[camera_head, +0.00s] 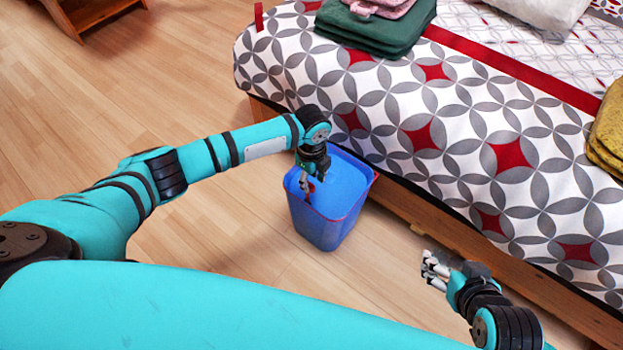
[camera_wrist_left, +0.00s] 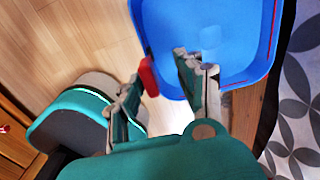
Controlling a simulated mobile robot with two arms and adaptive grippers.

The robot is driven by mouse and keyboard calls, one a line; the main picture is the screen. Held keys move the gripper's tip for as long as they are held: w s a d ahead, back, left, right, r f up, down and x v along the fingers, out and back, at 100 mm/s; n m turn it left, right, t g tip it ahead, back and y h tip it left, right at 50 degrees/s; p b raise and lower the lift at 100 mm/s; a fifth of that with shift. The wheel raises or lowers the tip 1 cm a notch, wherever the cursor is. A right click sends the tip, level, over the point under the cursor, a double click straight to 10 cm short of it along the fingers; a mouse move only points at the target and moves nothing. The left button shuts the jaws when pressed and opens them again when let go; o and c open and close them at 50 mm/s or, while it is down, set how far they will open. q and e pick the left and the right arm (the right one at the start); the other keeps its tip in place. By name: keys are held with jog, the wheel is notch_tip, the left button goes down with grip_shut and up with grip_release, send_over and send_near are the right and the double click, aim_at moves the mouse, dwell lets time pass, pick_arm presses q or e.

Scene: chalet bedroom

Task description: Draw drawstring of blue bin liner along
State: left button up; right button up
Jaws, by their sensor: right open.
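The blue bin (camera_head: 325,230) with its blue liner stands on the wooden floor beside the bed. A thin red drawstring runs along its rim, and a red tab (camera_wrist_left: 148,76) hangs at the rim. My left gripper (camera_head: 307,184) points down at the bin's near left rim, partly hiding it. In the left wrist view the left gripper's fingers (camera_wrist_left: 158,88) stand apart, one on each side of the rim edge, with the red tab between them, close to the left finger. Whether it touches is unclear. My right gripper (camera_head: 432,270) is open and empty, low at the right, away from the bin.
The bed (camera_head: 440,130) with a patterned cover and wooden frame stands close behind and right of the bin. Folded green towels (camera_head: 385,30) and a mustard cloth (camera_head: 610,130) lie on it. The floor left of the bin is clear. A wooden piece of furniture (camera_head: 90,12) stands at the top left.

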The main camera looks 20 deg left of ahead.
pick_arm(q)
notch_tip(320, 180, up, 11)
jog(key=shift+r, duration=0.15)
dwell(0.5)
